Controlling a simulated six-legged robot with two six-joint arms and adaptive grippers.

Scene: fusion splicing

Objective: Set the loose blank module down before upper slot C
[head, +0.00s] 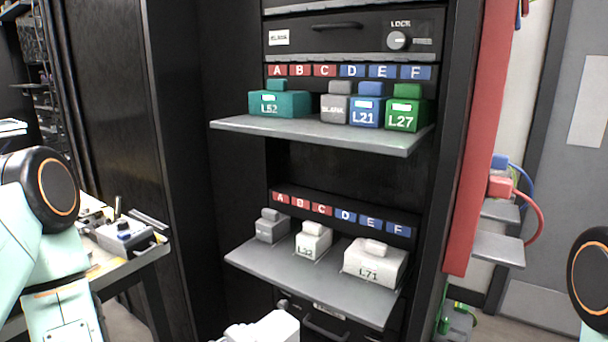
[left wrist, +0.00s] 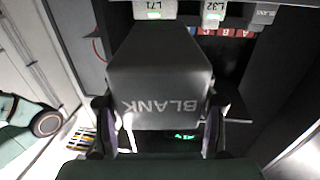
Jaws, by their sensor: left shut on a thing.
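My left gripper (left wrist: 158,140) is shut on a dark grey module marked BLANK (left wrist: 160,85), which fills the middle of the left wrist view with its lettering upside down. In the head view, the upper shelf (head: 315,130) carries teal L52 (head: 279,104), a grey blank module (head: 336,108), blue L21 (head: 367,112) and green L27 (head: 406,115). The upper slot C label (head: 325,71) is above the narrow gap between L52 and the grey blank. My right gripper is not in view.
The lower shelf (head: 290,275) carries a grey blank module (head: 271,226), white L32 (head: 313,239) and white L71 (head: 375,262). A red post (head: 480,140) stands right of the cabinet. A side table (head: 140,255) with tools is at left.

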